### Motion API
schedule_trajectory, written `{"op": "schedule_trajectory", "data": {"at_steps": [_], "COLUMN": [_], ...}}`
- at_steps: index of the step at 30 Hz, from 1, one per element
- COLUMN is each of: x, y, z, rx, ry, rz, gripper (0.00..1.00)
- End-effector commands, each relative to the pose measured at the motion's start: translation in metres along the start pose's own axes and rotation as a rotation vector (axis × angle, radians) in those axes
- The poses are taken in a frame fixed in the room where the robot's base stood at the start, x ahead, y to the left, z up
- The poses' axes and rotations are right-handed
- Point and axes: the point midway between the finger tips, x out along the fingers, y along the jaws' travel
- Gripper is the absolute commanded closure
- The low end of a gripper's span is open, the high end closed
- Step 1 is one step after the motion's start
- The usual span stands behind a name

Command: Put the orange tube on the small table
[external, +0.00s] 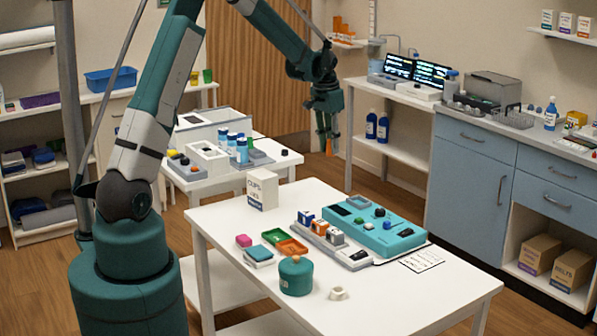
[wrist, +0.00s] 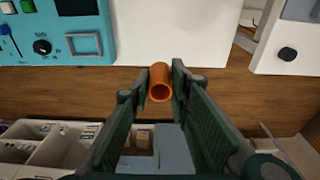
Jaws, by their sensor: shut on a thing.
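The orange tube (external: 329,147) hangs in the air in the external view, held at the tip of my gripper (external: 327,137). In the wrist view the tube (wrist: 160,84) sits between the fingertips of my gripper (wrist: 160,76), its open end facing the camera. The fingers are shut on it. A small white table (external: 224,180) stands at the middle left in the external view, with bottles and bins on it. The gripper appears to the right of it and higher. A white corner with a black knob, apparently this table (wrist: 270,64), shows at upper right in the wrist view.
A larger white table (external: 400,303) in front carries a teal device (external: 370,232), a cups box (external: 262,189) and a teal jar (external: 296,276). A wall bench (external: 395,92) with screens stands behind. Wood floor shows beneath the tube in the wrist view.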

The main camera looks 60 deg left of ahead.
Motion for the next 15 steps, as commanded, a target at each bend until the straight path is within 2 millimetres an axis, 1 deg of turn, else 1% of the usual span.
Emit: {"op": "schedule_trajectory", "data": {"at_steps": [1, 8, 12, 14, 15], "x": [-0.003, -0.010, -0.014, -0.015, -0.016], "y": [-0.019, -0.096, -0.144, -0.164, -0.178], "z": [-0.001, 0.003, 0.008, 0.011, 0.014], "rx": [-0.004, -0.004, -0.004, -0.003, -0.004], "ry": [0.000, 0.001, 0.002, 0.003, 0.003], "rz": [0.000, 0.000, 0.000, 0.000, 0.000], "gripper": [0.91, 0.91, 0.91, 0.91, 0.91]}}
